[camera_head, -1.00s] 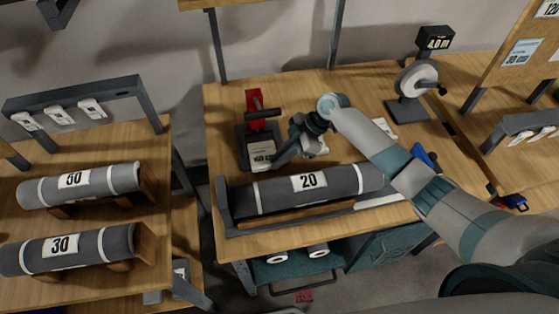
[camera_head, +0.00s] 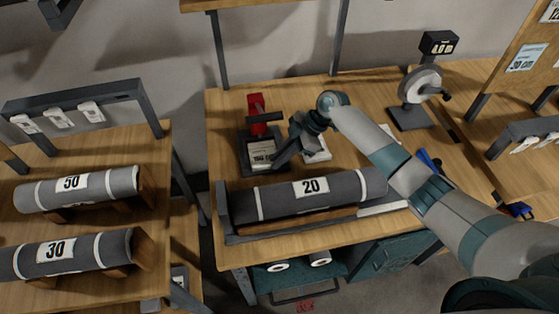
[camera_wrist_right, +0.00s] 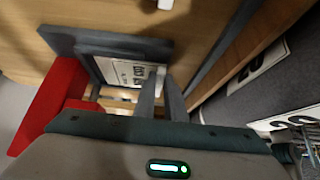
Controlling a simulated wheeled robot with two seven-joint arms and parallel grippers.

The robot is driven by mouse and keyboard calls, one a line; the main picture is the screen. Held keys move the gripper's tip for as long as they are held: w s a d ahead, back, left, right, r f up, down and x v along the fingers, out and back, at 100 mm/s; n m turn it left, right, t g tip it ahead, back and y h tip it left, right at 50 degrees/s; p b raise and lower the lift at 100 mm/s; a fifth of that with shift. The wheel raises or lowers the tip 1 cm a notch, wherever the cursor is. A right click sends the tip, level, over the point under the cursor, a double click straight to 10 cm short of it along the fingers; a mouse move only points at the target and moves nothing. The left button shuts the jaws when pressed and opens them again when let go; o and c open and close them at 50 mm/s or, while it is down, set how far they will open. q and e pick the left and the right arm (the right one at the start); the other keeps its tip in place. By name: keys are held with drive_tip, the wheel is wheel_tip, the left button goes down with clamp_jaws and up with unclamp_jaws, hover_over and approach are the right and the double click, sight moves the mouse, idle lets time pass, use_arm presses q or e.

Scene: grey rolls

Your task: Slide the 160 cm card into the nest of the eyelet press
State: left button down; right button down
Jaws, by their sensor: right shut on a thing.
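I cannot tell how deep the card sits. My left gripper is not in view.
A grey roll marked 20 (camera_head: 310,187) lies in a cradle at the bench front, close to my right gripper. A crank-wheel device (camera_head: 420,86) stands right. Rolls marked 50 (camera_head: 72,184) and 30 (camera_head: 56,250) lie left.

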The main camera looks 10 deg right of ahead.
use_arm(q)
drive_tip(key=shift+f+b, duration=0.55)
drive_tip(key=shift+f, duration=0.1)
use_arm(e)
drive_tip(key=shift+w, duration=0.75)
drive_tip(key=c, duration=1.7)
unclamp_jaws()
drive_tip(key=shift+c, duration=0.2)
drive_tip(key=shift+r, duration=0.1)
